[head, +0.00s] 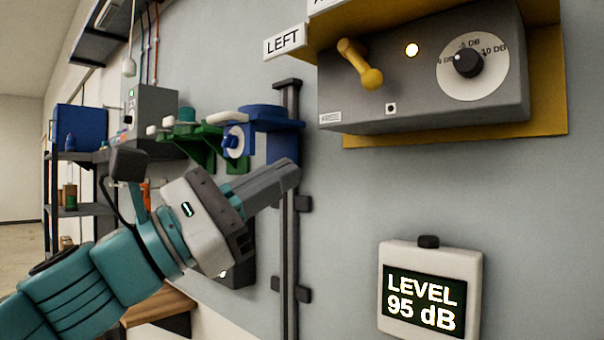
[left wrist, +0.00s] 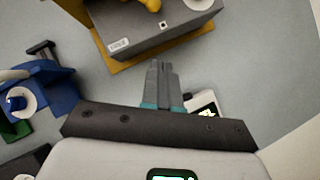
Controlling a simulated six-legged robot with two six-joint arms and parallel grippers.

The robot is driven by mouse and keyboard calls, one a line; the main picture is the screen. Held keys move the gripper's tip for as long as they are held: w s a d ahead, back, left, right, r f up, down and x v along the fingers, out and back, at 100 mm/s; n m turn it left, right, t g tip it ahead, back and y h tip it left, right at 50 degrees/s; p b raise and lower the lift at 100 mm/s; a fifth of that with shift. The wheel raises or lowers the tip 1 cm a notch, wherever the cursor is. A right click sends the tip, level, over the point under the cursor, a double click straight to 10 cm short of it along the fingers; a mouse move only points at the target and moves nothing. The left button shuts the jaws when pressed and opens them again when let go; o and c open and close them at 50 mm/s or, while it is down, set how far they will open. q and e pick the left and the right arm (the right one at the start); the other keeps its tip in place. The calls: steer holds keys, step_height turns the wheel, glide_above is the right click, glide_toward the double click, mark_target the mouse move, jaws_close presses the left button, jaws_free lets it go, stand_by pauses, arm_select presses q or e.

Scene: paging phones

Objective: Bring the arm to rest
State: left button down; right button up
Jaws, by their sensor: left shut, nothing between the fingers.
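My left gripper (head: 290,170) is shut with nothing between its fingers. It is raised in front of the grey wall, pointing up and to the right, below and left of the grey control box. In the left wrist view its closed fingers (left wrist: 162,80) point toward the box's lower edge, apart from it as far as I can tell. My teal left arm (head: 80,290) comes in from the lower left. My right gripper is not in view.
The grey box (head: 420,110) on a yellow bracket has a yellow lever (head: 361,65), a lit lamp and a dial (head: 468,63). A display (head: 428,295) reads LEVEL 95 dB. Blue (head: 268,118) and green (head: 200,145) holders stand behind my gripper. A dark vertical rail (head: 290,240) runs down the wall.

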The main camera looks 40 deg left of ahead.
arm_select(q)
steer(key=shift+s+f, duration=0.25)
steer(key=shift+s, duration=0.15)
steer(key=shift+a, duration=0.1)
